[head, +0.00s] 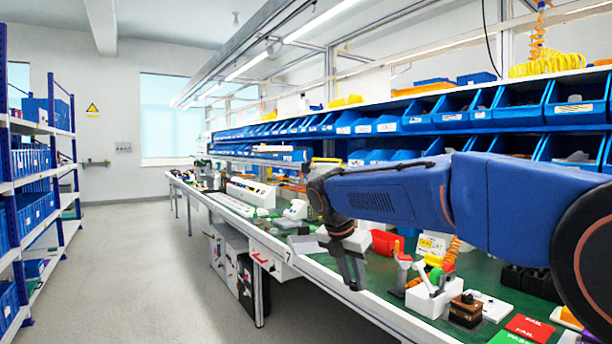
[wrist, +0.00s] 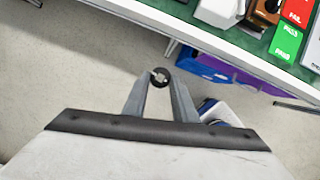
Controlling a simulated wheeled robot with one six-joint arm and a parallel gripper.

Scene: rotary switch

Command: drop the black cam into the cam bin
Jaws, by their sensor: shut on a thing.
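The black cam (wrist: 160,77) is a small dark ring between my fingertips in the wrist view. My gripper (wrist: 161,80) is shut on it, with grey floor behind it in that view. In the head view my gripper (head: 355,284) points down at the bench's front edge; the cam is too small to make out there. No bin in view can be told for certain as the cam bin. A red bin (head: 384,242) stands on the bench just behind my gripper.
A white fixture (head: 428,300) with coloured parts and a brown block (head: 466,311) stand right of my gripper, beside red (head: 530,327) and green cards. Blue bins (head: 465,112) line the shelves behind. In the wrist view, blue and purple items (wrist: 240,75) lie below the bench edge.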

